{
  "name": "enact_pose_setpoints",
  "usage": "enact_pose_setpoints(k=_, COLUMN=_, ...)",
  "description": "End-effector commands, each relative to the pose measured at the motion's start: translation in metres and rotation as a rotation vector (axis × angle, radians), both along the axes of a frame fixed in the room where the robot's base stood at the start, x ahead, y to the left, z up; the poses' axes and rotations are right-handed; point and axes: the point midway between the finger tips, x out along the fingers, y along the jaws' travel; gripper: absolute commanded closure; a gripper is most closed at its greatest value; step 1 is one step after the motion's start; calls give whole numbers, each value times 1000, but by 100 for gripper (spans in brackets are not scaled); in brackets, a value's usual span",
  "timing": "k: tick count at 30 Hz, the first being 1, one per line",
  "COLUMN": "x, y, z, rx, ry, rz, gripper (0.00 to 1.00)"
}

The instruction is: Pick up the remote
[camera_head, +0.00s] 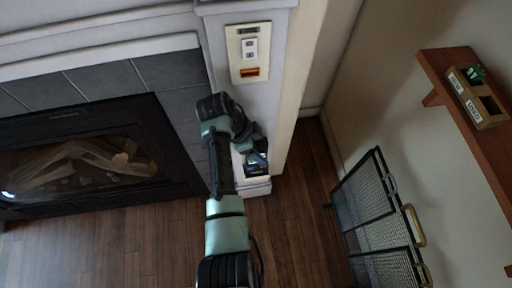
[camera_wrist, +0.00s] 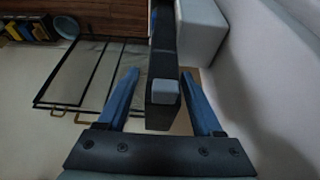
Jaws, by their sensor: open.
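My gripper (camera_head: 257,157) is low beside the white column right of the fireplace, partly hidden by my arm. In the wrist view, its two blue fingers (camera_wrist: 160,73) stand apart. A long black object (camera_wrist: 162,65) with a pale square on it shows between them, with a gap visible on each side. I cannot tell whether this is the remote or how far away it is. In the head view, a small white device with dark buttons (camera_head: 250,48) sits on a beige wall plate (camera_head: 236,58), above an orange part; it may be a remote.
The dark fireplace (camera_head: 75,155) is at the left. A folding mesh screen (camera_head: 372,215) stands at the right; it also shows in the wrist view (camera_wrist: 88,75). A wooden shelf (camera_head: 455,105) with a small box (camera_head: 490,122) is on the right wall. Wood floor (camera_head: 295,215) is clear between.

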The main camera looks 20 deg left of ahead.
Motion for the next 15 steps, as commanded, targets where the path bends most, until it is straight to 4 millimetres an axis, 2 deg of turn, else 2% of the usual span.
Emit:
enact_pose_setpoints(k=3, x=2, y=-3, z=-8, rx=0, ry=0, rz=0, gripper=32)
enact_pose_setpoints(k=10, x=2, y=-3, z=-8, rx=1, ry=-1, rz=0, gripper=34)
enact_pose_setpoints(k=15, x=2, y=-3, z=-8, rx=1, ry=-1, rz=0, gripper=65)
